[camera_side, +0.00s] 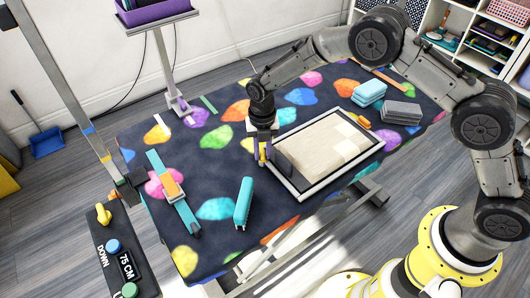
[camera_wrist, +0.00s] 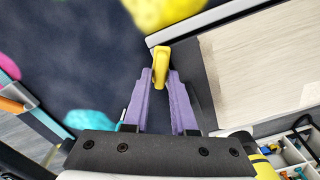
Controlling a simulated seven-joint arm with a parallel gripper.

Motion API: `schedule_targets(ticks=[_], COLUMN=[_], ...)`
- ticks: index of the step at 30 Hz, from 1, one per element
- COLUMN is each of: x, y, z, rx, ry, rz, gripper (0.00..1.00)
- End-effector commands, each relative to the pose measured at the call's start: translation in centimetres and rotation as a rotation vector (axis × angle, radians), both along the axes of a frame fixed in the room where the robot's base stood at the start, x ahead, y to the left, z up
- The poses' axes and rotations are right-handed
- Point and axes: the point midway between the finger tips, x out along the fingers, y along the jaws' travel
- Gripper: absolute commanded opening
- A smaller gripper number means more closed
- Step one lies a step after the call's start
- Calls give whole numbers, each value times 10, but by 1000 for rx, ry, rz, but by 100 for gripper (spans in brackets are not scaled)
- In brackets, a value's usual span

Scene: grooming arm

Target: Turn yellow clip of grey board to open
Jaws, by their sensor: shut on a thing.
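The grey board (camera_side: 290,188) lies flat on the patterned table, with a dark frame, a white outer edge and a pale beige panel; part of it shows at the right in the wrist view (camera_wrist: 205,60). My gripper (camera_wrist: 160,84) has purple fingers shut on the clip, one on each side. In the side view my gripper (camera_side: 262,152) points down at the board's left edge, and the clip is mostly hidden by the fingers.
A teal strip with an orange block (camera_side: 172,187) lies farther left. Blue cloths (camera_side: 368,93) and grey cloths (camera_side: 401,113) are stacked beyond the board. A button panel (camera_side: 122,262) is at the lower left.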

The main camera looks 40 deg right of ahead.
Motion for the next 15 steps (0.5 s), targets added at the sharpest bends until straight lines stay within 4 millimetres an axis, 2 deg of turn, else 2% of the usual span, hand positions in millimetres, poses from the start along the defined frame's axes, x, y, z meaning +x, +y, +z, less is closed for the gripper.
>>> schedule_targets(ticks=[5,15], x=[1,2], y=[1,1], z=[2,2], rx=[2,2], ry=[-5,-5], rz=[120,154], gripper=[0,0])
